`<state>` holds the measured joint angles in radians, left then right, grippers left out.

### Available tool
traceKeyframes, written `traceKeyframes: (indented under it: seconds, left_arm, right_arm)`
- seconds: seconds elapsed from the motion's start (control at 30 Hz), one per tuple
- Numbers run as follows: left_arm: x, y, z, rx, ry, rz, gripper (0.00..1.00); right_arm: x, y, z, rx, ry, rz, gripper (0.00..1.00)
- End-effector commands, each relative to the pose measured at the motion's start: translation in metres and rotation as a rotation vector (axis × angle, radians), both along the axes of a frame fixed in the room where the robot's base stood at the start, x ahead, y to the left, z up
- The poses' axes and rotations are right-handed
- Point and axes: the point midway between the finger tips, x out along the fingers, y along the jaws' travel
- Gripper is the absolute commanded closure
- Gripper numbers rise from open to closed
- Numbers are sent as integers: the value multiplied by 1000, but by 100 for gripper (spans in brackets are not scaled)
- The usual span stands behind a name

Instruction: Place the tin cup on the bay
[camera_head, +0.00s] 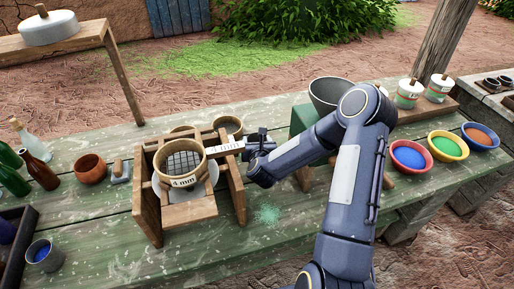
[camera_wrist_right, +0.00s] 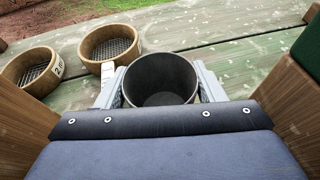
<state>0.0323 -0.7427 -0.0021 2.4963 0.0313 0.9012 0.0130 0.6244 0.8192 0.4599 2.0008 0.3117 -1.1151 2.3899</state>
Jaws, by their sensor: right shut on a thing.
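My right gripper (camera_head: 258,143) is just right of a wooden stand (camera_head: 176,214) in the head view. In the right wrist view, the right gripper (camera_wrist_right: 160,90) is shut on a dark grey tin cup (camera_wrist_right: 160,75), with one finger on each side. The cup is upright and its open mouth shows an empty-looking inside. In the head view I cannot make the cup out behind my gripper and arm. Wooden uprights flank the gripper in the wrist view. I cannot tell which part is the bay, or whether the cup touches the table. My left gripper is not in view.
A sieve marked 4 mm (camera_head: 181,164) sits on the stand. Two more sieves show in the wrist view, one of them nearer (camera_wrist_right: 110,43). A green mill (camera_head: 303,118) stands behind my arm. Bowls of blue (camera_head: 408,156), green and orange powder line the right. Bottles (camera_head: 38,171) stand left.

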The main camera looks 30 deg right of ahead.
Motion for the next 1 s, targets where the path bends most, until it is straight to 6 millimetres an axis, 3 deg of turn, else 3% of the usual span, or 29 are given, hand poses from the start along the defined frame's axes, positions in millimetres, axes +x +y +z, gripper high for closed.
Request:
traceKeyframes:
  seconds: [0.2, 0.63, 0.67, 0.7, 0.8, 1.0]
  left_arm:
    - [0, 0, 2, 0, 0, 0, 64]
    - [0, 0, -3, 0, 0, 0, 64]
    - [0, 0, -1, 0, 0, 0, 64]
    - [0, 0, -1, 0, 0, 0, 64]
    - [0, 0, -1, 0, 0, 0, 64]
    - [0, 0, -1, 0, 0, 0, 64]
  right_arm:
    - [0, 0, -31, 2, 4, 0, 63]
    - [0, 0, -37, 0, 1, -1, 63]
    - [0, 0, -35, 1, 2, -1, 34]
    - [0, 0, -35, 1, 2, -1, 28]
    - [0, 0, -35, 1, 2, -1, 15]
    - [0, 0, -35, 1, 2, -1, 15]
